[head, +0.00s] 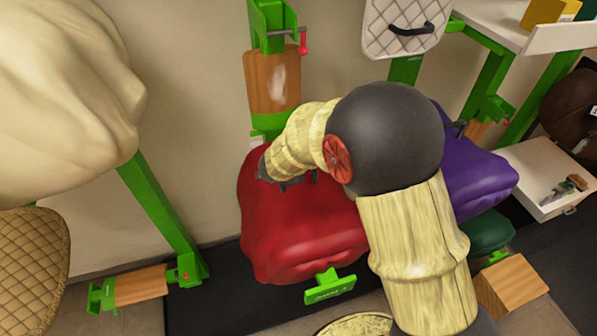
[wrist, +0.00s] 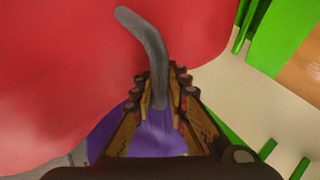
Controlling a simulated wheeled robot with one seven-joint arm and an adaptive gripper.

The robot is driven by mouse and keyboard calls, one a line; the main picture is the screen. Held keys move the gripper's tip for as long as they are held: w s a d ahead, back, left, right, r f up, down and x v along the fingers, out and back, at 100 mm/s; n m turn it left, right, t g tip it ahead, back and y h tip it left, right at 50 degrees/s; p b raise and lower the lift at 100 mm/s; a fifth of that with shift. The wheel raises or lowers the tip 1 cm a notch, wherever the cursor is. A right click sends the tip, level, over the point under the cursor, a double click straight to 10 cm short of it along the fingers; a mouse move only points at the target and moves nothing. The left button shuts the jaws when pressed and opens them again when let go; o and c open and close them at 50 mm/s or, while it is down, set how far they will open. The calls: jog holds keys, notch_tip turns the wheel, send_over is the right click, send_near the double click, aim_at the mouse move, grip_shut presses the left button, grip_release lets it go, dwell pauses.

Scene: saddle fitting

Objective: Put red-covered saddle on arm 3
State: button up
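The red-covered saddle (head: 300,230) is in the middle of the head view, a bulging red cover in front of the wall. A green end plate (head: 330,287) shows just below its front edge; I cannot tell whether the saddle rests on that arm. My gripper (head: 283,178) is at the top of the red cover. In the wrist view the red cover (wrist: 70,60) fills the upper left, and a bent grey handle (wrist: 155,60) runs between the fingers of my gripper (wrist: 160,90), which lie close on both sides of it. The arm numbers are not readable.
A purple-covered saddle (head: 475,180) is close on the right, with a green one (head: 487,232) below. A green and wood arm (head: 272,80) is above the red cover. A lower empty arm (head: 140,286) is at left. A cream cover (head: 60,90) fills the upper left.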

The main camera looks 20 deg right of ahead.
jog(key=shift+o, duration=1.2)
jog(key=shift+s+r, duration=0.1)
jog(key=shift+o, duration=1.3)
jog(key=shift+s+f, duration=0.15)
jog(key=shift+f, duration=0.1)
jog(key=shift+s+a+r, duration=0.1)
jog(key=shift+a+r, duration=0.1)
jog(key=shift+r, duration=0.25)
jog(key=v, duration=1.1)
jog(key=w+a+r+n+t+y, duration=0.2)
jog(key=a+n+y, duration=0.5)
jog(key=a, duration=0.7)
jog(key=s+a+f+n+g+y+b, duration=0.2)
jog(key=s+a+n+y+b, duration=0.1)
jog(key=s+n+b, duration=0.4)
jog(key=s+d+f+n+g+h+b, duration=0.1)
jog(key=s+d+f+n+b, duration=0.15)
jog(key=s, duration=0.35)
jog(key=s+d+f+n+g+b, duration=0.1)
jog(key=s+d+f+b, duration=0.15)
jog(key=s, duration=0.35)
jog(key=s+d+f+n+h+b, duration=0.1)
jog(key=s+d+f+h+b, duration=0.1)
jog(key=s+d+f+b, duration=0.2)
jog(key=s+d+f+t+h+b, duration=0.1)
jog(key=s+d+f+b, duration=0.4)
jog(key=d+b, duration=0.5)
jog(key=shift+d+f+n+h+b, duration=0.3)
jog(key=shift+f+h+b, duration=0.25)
jog(key=shift+b, duration=0.5)
